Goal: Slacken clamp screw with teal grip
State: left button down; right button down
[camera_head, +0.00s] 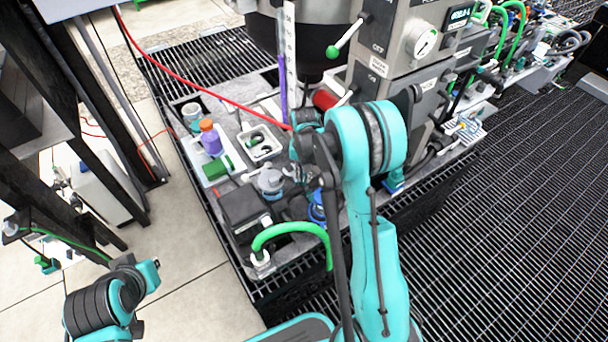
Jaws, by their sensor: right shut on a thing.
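My right gripper (297,172) is low over the grey bench, left of my right forearm. It is shut on a small part among the fittings there. My own wrist and the clutter hide most of that part, so I cannot make out its shape or colour. I cannot pick out the clamp screw with the teal grip for certain. A small teal piece (393,185) shows at the bench's right edge, right of my arm. My left arm is at the lower left, away from the bench, and I cannot make out its fingers.
The bench (189,148) holds a white tray (222,176) with bottles, a black box (243,213) and a green hose (285,228). A grey machine (385,62) with a gauge and a dark vessel (300,45) stand behind. A red hose (190,85) crosses the bench. Grated floor (500,230) lies right.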

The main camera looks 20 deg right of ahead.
aim_at(305, 177)
jog(key=n, duration=0.3)
jog(key=shift+d+n, duration=0.1)
jog(key=shift+n, duration=0.2)
jog(key=shift+d+n+b, duration=0.1)
jog(key=shift+n+b, duration=0.2)
jog(key=shift+n, duration=1.7)
jog(key=c, duration=1.5)
grip_release()
jog(key=shift+c, duration=0.2)
jog(key=shift+r, duration=0.1)
notch_tip(305, 177, up, 12)
